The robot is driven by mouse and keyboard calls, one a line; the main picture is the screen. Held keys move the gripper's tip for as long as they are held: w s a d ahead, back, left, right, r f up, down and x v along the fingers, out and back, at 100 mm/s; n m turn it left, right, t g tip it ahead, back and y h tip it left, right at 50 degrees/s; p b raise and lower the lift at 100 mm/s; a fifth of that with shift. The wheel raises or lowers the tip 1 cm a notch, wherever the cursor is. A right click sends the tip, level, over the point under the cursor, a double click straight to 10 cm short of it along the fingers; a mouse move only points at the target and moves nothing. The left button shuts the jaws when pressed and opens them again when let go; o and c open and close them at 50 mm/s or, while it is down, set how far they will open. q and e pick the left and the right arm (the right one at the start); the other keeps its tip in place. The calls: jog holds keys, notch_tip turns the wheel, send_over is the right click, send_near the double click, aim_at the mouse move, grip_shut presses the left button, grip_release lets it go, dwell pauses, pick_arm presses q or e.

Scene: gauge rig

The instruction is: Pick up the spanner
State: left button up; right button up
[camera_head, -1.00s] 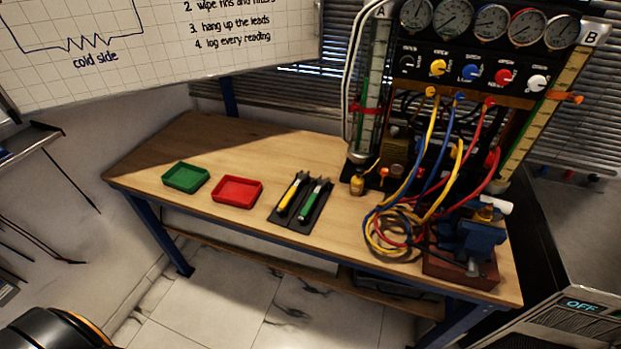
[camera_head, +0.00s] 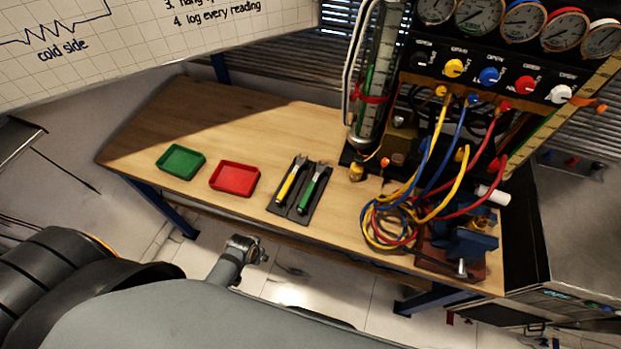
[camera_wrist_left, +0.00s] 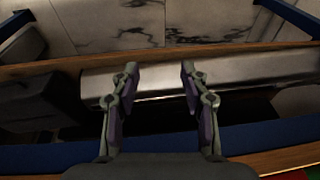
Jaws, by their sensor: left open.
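Two tools lie side by side on a black mat (camera_head: 275,206) on the bench: a yellow-handled one (camera_head: 288,186) and a green-handled one (camera_head: 308,196). Both have metal heads towards the back; their size leaves it unclear which is the spanner. My left gripper (camera_wrist_left: 158,72) is open and empty in the left wrist view, its two fingers apart. That view faces the bench's front edge, lower shelf and floor, without the tools. In the head view my left arm reaches in at the bottom, below the bench front; its jaws are not clear there. My right gripper is not in view.
A green tray (camera_head: 163,171) and a red tray (camera_head: 217,190) stand left of the mat. Coiled hoses (camera_head: 371,229), a blue vise (camera_head: 468,241) and the gauge panel (camera_head: 426,58) crowd the right. The back left of the bench (camera_head: 150,120) is clear.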

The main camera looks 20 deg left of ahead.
pick_arm(q)
jog(key=w+d+r+p, duration=0.1)
jog(key=w+r+p, duration=0.15)
jog(key=r, duration=0.75)
jog(key=w+d+r+p, duration=0.15)
jog(key=r+p, duration=0.25)
jog(key=r, duration=0.7)
pick_arm(e)
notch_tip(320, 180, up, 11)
jog(key=p, duration=0.3)
pick_arm(q)
notch_tip(320, 180, up, 4)
jog(key=g, duration=0.2)
send_over(310, 189)
jog(key=shift+m+h, duration=0.3)
jog(key=shift+h, duration=0.1)
jog(key=f, duration=0.4)
jog(key=shift+s+f, duration=0.25)
jog(key=shift+s, duration=0.05)
jog(key=shift+w+f, duration=0.1)
jog(key=shift+f, duration=0.15)
notch_tip(310, 189, down, 6)
jog(key=b, duration=0.7)
jog(key=shift+w+r, duration=0.1)
jog(key=shift+r, duration=0.35)
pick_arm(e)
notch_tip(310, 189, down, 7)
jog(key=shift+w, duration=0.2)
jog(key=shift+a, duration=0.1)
